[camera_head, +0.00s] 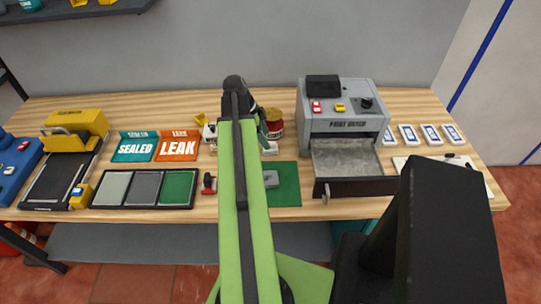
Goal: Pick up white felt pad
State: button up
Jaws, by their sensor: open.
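My green arm runs up the middle of the view, and its black elbow stands over the back of the bench. My gripper (264,134) is partly hidden behind the arm, beside a red jar (275,123) with a pale band. It is open, with nothing seen in it. A small pale piece (269,149) lies just below the jar and could be the white felt pad, but it is too small and too covered to be sure.
Teal SEALED (134,150) and orange LEAK (178,150) bins, a three-part tray (145,206) and a yellow machine (76,130) stand left. A small red-black item (208,184) lies left of my arm.

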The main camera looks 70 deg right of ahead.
aim_at(273, 150)
jog(key=b+x, duration=0.5)
jog(key=shift+s+a+f, duration=0.15)
jog(key=shift+s+a, duration=0.15)
jog(key=shift+r, duration=0.2)
grip_shut()
